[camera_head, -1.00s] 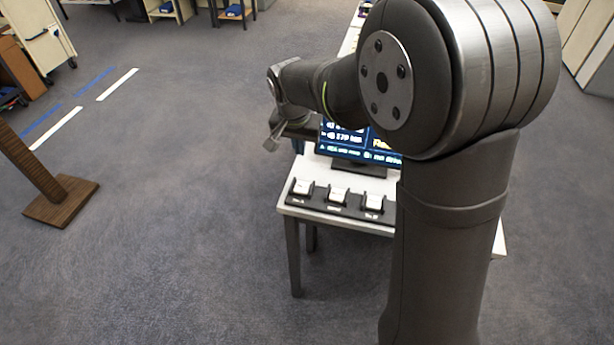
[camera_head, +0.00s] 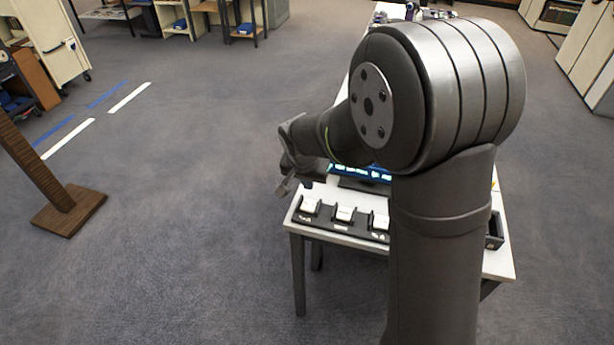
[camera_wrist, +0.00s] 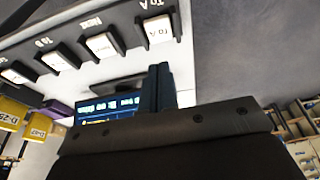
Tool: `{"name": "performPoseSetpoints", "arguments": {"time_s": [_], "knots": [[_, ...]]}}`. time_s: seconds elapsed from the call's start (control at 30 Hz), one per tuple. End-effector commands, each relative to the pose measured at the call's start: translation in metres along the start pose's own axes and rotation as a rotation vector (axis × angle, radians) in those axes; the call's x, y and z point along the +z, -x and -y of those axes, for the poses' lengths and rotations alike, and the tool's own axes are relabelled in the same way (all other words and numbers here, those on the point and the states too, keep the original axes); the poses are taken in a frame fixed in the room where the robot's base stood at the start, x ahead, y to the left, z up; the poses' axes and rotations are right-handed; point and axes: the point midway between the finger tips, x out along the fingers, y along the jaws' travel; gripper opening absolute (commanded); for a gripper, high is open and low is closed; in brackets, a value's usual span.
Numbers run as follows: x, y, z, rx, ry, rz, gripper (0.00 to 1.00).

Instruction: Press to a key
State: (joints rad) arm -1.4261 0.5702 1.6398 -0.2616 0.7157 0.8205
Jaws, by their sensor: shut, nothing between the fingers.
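A dark key panel (camera_head: 335,230) with white keys lies along the front edge of a white table. In the wrist view the key labelled "To A" (camera_wrist: 158,29) is nearest my gripper, with the key labelled "To B" (camera_wrist: 58,61) farther left. In the head view the left key (camera_head: 311,206) is the one closest to my gripper (camera_head: 284,186). My gripper is shut and empty; its fingers (camera_wrist: 160,75) are apart from the "To A" key in the wrist picture. My arm hides the panel's right end in the head view.
A lit screen (camera_head: 362,172) stands behind the keys, partly covered by my arm. Yellow labelled boxes (camera_wrist: 35,126) show in the wrist view. A wooden post on a base (camera_head: 68,210) stands at far left. The floor between is clear.

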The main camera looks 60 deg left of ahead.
Motion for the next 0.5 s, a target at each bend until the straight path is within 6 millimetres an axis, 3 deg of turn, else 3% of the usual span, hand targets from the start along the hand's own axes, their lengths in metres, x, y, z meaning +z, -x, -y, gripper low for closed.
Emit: {"name": "performPoseSetpoints", "arguments": {"time_s": [0.3,0.5], "knots": [[0.005,-0.059,-0.001,0.002,0.000,0.003,0.00],[0.010,-0.078,0.000,0.001,0.001,0.001,0.00]]}}
